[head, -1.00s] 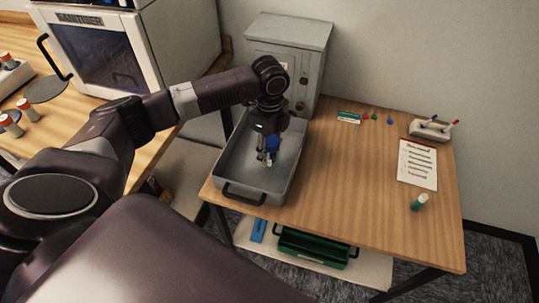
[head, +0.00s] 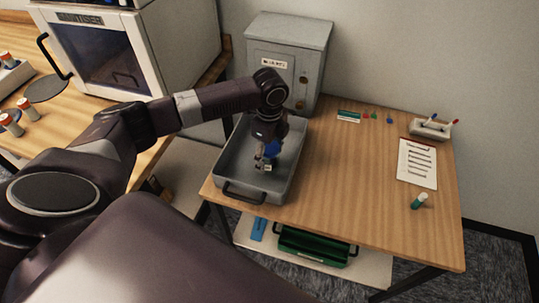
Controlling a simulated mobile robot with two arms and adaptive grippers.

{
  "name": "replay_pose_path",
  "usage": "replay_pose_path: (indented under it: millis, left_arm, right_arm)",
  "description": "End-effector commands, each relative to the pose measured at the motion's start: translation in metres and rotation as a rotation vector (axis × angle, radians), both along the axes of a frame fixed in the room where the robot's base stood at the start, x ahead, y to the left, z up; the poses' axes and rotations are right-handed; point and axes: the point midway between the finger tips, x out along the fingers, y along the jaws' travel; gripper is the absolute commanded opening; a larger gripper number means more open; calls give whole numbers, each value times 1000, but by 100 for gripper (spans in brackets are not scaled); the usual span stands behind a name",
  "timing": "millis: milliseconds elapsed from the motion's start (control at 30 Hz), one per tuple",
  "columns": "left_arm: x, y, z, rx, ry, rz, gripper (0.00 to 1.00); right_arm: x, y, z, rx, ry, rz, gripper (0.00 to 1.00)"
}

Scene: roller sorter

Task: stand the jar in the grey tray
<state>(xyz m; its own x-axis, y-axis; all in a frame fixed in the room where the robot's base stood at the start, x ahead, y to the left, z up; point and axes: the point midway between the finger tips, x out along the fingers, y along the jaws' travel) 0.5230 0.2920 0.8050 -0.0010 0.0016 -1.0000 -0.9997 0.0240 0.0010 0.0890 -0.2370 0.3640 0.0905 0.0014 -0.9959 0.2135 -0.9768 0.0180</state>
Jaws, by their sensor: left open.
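The grey tray (head: 233,191) sits on the left part of the wooden table, with a black handle at its front. My left gripper (head: 263,163) reaches down into it and is open. A small, pale and greenish thing, seemingly the jar (head: 268,168), shows at the fingertips, low in the tray. The fingers partly hide it, so I cannot tell whether it touches them or stands fully upright. A similar green jar with a white top (head: 419,201) stands on the right of the table, away from the tray. My right gripper is not in view.
A grey cabinet (head: 287,50) stands behind the tray. A clipboard sheet (head: 417,164) and a pen holder (head: 430,129) are at the right; small coloured pieces lie at the back. The table's middle is clear. Orange-topped jars (head: 11,124) stand on the left bench.

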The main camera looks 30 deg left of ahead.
Motion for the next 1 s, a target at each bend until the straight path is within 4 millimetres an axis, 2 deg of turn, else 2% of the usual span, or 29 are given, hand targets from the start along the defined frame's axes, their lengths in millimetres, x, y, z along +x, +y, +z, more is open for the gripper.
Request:
replay_pose_path:
  millis: [133,233,500,700,833,1000]
  left_arm:
    - [0,0,6,0,-1,0,60]
    - [1,0,19,0,-3,0,60]
    - [1,0,77,-1,-5,-1,60]
    - [1,0,110,-1,-2,-1,60]
    - [1,0,121,0,-1,0,60]
    - [0,0,123,-1,1,0,60]
  right_arm:
    - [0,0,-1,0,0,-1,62]
    - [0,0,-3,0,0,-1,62]
    - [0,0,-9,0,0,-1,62]
    - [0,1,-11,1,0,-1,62]
    - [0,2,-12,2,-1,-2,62]
    - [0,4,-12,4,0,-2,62]
